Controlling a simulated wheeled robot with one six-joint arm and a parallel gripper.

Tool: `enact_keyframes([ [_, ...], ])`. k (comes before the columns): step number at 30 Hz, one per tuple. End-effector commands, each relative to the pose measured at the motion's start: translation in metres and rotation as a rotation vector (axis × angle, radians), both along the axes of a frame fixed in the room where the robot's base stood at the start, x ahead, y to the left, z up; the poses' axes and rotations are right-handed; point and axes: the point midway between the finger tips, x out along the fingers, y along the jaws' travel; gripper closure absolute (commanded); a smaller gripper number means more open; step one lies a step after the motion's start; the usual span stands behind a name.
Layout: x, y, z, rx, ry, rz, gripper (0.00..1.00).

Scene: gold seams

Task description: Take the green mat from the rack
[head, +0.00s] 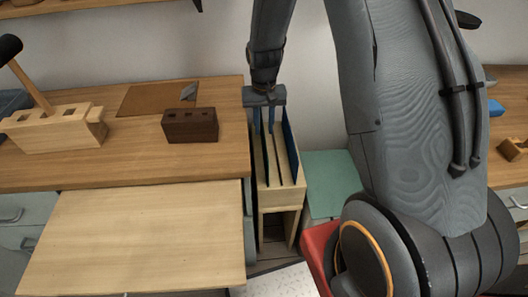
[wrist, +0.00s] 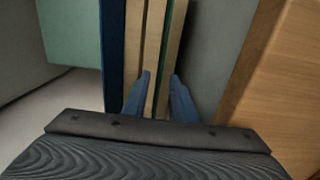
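The wooden rack (head: 290,195) stands in the gap beside the workbench, with narrow upright slots. My gripper (head: 264,130) points down over the rack, its two blue fingers apart. In the wrist view my gripper (wrist: 159,77) is open, with the fingers on either side of a thin dark-green edge (wrist: 161,98) between pale wooden slats. This edge looks like the green mat seen edge-on; most of it is hidden in the slot. I cannot tell whether the fingers touch it.
A blue mat (head: 289,135) stands at the rack's right side. A workbench (head: 90,170) with a dark wooden block (head: 190,125) and a pale tool block (head: 50,130) lies to the left. A green cabinet (head: 330,180) and a red bin (head: 318,250) are close on the right.

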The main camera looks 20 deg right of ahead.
Motion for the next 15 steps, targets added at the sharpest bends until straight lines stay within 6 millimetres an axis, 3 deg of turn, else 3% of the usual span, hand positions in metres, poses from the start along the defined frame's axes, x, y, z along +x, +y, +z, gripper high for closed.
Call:
enact_keyframes([
  [3, 0.0, 0.0001, 0.0002, 0.0, 0.0, 0.0, 0.77],
  [7, -0.0001, 0.0001, 0.0003, 0.0, 0.0, 0.0, 0.99],
  [15, -0.0002, 0.0001, 0.0005, 0.0, 0.0, 0.0, 1.0],
])
